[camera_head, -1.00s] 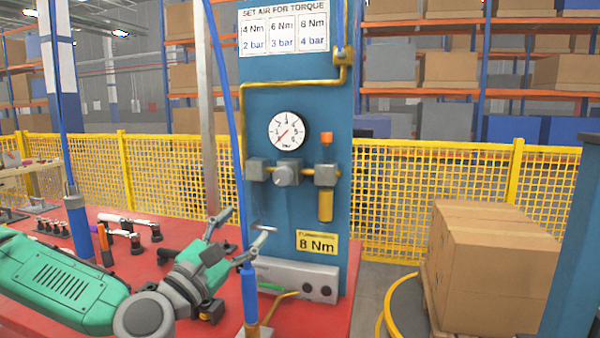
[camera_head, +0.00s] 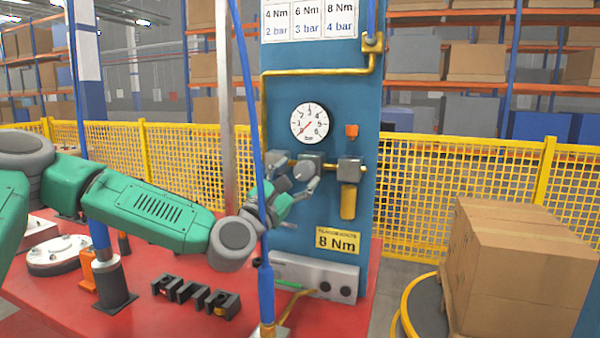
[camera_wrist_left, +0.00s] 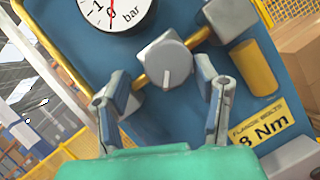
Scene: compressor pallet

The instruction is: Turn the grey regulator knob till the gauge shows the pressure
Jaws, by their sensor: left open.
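The grey regulator knob (camera_head: 309,167) sits on the blue panel (camera_head: 350,110) below the round white gauge (camera_head: 309,123). In the left wrist view the knob (camera_wrist_left: 164,62) shows a pale pointer line pointing down. The gauge's red needle points to the lower left, near the zero end. My left gripper (camera_head: 294,178) is open in front of the knob. In the left wrist view its fingers (camera_wrist_left: 163,82) are spread on either side of the knob, with the knob a little beyond them; I cannot tell whether they touch it. My right gripper is not in view.
The sign (camera_head: 310,20) pairs 8 Nm with 4 bar, and the yellow label (camera_head: 338,240) reads 8 Nm. A blue hose (camera_head: 250,100) hangs before the panel, crossing my arm. A brass cylinder (camera_head: 348,202) hangs right of the knob. Black blocks (camera_head: 195,294) lie on the red table (camera_head: 150,318).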

